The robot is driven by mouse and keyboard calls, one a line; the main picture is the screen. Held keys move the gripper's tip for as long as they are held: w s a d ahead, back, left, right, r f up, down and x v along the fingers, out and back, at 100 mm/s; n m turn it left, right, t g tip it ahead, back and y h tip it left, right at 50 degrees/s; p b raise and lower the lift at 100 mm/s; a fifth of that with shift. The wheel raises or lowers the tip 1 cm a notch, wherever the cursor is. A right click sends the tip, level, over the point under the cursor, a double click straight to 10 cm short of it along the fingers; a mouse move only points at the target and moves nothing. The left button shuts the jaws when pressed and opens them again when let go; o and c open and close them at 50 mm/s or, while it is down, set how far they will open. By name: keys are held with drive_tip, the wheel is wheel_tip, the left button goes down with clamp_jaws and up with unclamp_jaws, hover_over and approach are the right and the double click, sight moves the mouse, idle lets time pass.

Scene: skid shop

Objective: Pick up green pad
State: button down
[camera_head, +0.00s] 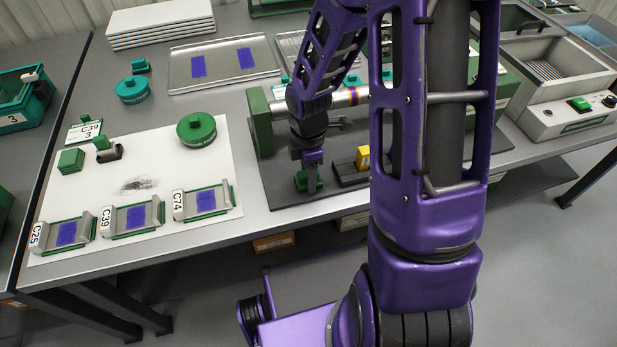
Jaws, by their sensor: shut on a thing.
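My gripper (309,166) points down over the dark plate in the middle of the bench. It is shut on a small green block (307,184), which looks like the green pad. The block is at or just above the dark plate (290,200); I cannot tell whether it touches. The fingers partly hide it. Another small green block (71,161) lies on the white sheet at the left, away from my gripper.
A yellow block (362,158) on a dark base stands close right of my gripper. Behind is a metal cylinder (345,97) on a green mount. The white sheet (190,150) holds a round green container (196,129) and labelled holders with blue patches (135,217). My arm hides the bench's middle right.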

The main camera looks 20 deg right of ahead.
drive_tip(key=shift+r, duration=0.1)
wheel_tip(320, 180, up, 10)
drive_tip(key=p, duration=0.3)
drive_tip(key=c, duration=0.9)
unclamp_jaws()
drive_tip(key=c, duration=0.5)
